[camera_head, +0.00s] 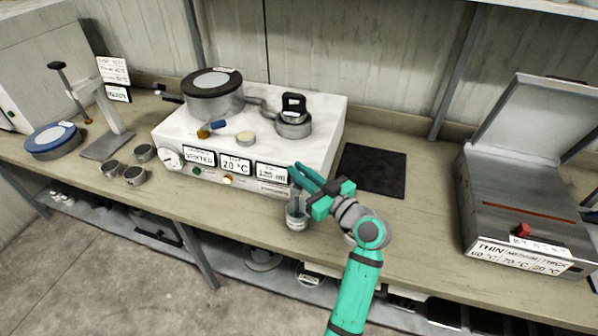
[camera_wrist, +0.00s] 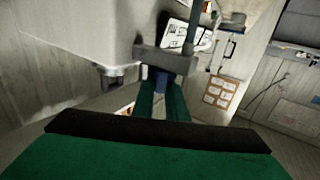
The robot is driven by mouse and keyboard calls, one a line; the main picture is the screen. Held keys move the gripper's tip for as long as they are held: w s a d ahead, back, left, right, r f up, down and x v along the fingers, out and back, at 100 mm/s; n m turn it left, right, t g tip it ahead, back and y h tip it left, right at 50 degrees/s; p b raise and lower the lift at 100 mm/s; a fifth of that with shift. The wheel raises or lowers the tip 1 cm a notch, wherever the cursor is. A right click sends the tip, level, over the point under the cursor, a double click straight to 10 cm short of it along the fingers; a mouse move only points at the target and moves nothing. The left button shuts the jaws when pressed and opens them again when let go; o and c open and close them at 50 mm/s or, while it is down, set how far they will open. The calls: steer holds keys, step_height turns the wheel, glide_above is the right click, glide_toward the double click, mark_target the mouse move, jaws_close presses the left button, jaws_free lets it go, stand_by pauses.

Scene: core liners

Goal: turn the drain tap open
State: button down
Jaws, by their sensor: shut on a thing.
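My gripper (camera_head: 300,173) reaches to the front right corner of the white bench unit (camera_head: 325,125). In the wrist view its two green fingers (camera_wrist: 161,92) are closed on a small blue piece (camera_wrist: 158,77), which looks like the drain tap's handle. A grey metal bar (camera_wrist: 165,61) lies just beyond it, with a grey upright (camera_wrist: 189,40) above. In the head view the fingers hide the tap.
A lidded grey pot (camera_head: 213,95) and a smaller pot (camera_head: 294,122) sit on the unit, with a blue-handled brass valve (camera_head: 212,128) in front. A black mat (camera_head: 373,171) lies to the right, then an open-lidded steel machine (camera_head: 520,190). Small cups (camera_head: 134,175) stand left.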

steer(key=n+g+y, duration=0.2)
steer(key=g+y, duration=0.1)
steer(key=shift+w+d+n, duration=0.15)
steer(key=shift+w+n, duration=0.05)
steer(key=shift+n, duration=0.2)
steer(key=shift+a+n+g+y, duration=0.25)
steer(key=shift+n+g+y, duration=0.4)
steer(key=shift+g, duration=0.35)
steer(key=shift+r+n+g+y, duration=0.1)
steer(key=shift+n+g+y, duration=0.35)
steer(key=shift+n+g, duration=0.6)
steer(key=shift+s+d+g, duration=0.1)
steer(key=shift+d+g, duration=0.15)
steer(key=shift+g, duration=0.3)
steer(key=c, duration=1.8)
jaws_free()
steer(key=shift+s+d, duration=0.1)
steer(key=shift+o, duration=0.2)
